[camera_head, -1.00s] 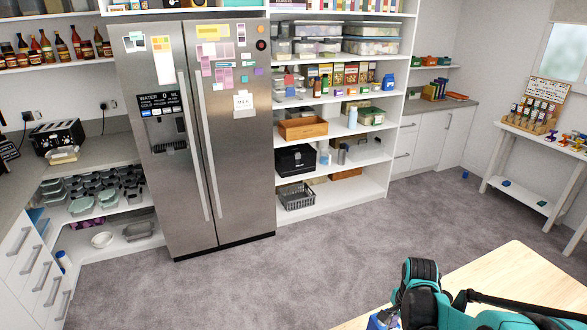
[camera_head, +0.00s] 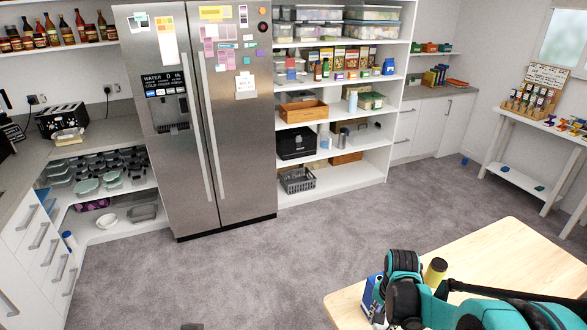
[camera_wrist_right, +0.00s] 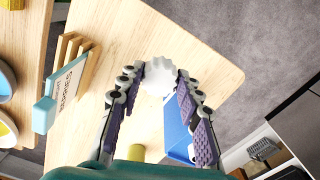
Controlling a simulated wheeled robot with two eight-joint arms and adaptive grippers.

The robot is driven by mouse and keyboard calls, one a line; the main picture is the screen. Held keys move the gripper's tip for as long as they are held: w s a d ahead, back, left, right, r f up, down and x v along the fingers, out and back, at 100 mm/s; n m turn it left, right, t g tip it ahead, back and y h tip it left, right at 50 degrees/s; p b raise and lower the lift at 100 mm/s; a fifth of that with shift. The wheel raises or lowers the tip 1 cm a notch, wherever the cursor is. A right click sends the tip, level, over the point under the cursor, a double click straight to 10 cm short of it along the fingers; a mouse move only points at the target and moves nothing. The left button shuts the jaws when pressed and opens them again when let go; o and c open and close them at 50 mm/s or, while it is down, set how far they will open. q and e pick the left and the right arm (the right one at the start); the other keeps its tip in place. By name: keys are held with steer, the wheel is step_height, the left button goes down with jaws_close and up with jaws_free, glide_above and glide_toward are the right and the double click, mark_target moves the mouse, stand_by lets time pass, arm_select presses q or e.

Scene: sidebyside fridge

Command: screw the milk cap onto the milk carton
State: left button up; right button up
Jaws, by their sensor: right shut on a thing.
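The white ridged milk cap (camera_wrist_right: 159,76) is between the purple-padded fingers of my right gripper (camera_wrist_right: 160,82) in the right wrist view, and the gripper is shut on it. The blue milk carton (camera_wrist_right: 176,125) with a white part shows beyond the right fingers; its top is not clearly visible. I cannot tell the gap between cap and carton. In the head view a blue part of the carton (camera_head: 372,293) shows at the table's left side, mostly behind my teal right arm. The right fingertips are hidden there. My left gripper is not in view.
The wooden table (camera_head: 490,255) is bare toward its far side. A yellow cylinder (camera_head: 435,271) stands beside my right arm. In the wrist view a wooden rack with a light-blue sign (camera_wrist_right: 46,115) stands on the left. The fridge (camera_head: 205,120) and shelves are beyond open carpet.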

steer(key=a+f+n+b, duration=0.2)
steer(key=f+n, duration=0.1)
steer(key=a+f+n+b, duration=0.2)
steer(key=f, duration=0.1)
steer(key=a+f+n+b, duration=0.2)
steer(key=n, duration=0.1)
steer(key=shift+w+f+n+b, duration=0.15)
steer(key=shift+f+n+b, duration=0.15)
steer(key=shift+f+b, duration=0.1)
steer(key=shift+a+f+n, duration=0.25)
steer(key=shift+a+n, duration=0.05)
steer(key=shift+n, duration=0.3)
steer(key=r, duration=0.5)
steer(key=shift+w+r, duration=0.3)
steer(key=shift+r, duration=0.1)
